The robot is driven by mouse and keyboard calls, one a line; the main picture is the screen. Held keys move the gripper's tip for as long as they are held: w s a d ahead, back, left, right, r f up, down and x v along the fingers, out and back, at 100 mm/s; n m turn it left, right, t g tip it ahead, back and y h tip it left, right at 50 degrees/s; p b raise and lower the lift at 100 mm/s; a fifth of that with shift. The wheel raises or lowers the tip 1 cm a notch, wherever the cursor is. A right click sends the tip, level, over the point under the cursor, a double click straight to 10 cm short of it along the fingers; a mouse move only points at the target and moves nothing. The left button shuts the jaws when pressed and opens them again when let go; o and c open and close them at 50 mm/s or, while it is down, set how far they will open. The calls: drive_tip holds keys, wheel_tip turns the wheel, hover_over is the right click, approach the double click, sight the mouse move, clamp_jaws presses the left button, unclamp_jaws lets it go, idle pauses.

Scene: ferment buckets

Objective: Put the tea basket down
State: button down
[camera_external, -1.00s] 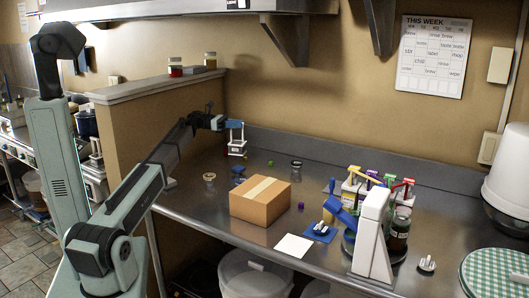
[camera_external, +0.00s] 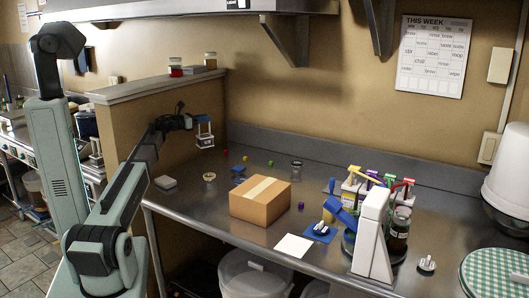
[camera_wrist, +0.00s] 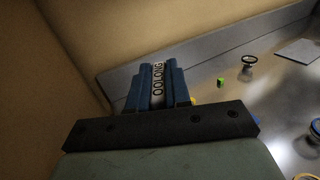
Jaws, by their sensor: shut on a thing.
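My gripper (camera_external: 203,121) is up over the left end of the steel counter, near the low tan wall. It is shut on the tea basket (camera_external: 205,140), a small whitish frame hanging below the fingers with a blue top. The basket is clear of the counter. In the wrist view my blue fingers are closed on either side of a pale handle with an OOLONG label (camera_wrist: 158,85). The rest of the basket is hidden there by my gripper.
A cardboard box (camera_external: 259,207) stands mid-counter. Small coloured cubes, including a green one (camera_external: 270,163), and a dark-rimmed jar (camera_external: 296,166) lie behind it. A grey block (camera_external: 166,182) sits at the left.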

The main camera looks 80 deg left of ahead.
sight(204, 135)
drive_tip(key=shift+s+a+y, duration=0.1)
drive_tip(key=shift+a+y, duration=0.2)
drive_tip(key=shift+a+f+n, duration=0.15)
drive_tip(key=shift+f+n, duration=0.05)
drive_tip(key=shift+n, duration=0.1)
drive_tip(key=shift+f, duration=4.9)
drive_tip(key=c, duration=1.1)
unclamp_jaws()
drive_tip(key=shift+r, duration=0.1)
drive_tip(key=shift+s+r, duration=0.1)
drive_tip(key=v, duration=0.7)
drive_tip(key=shift+r, duration=0.1)
drive_tip(key=shift+s, duration=0.15)
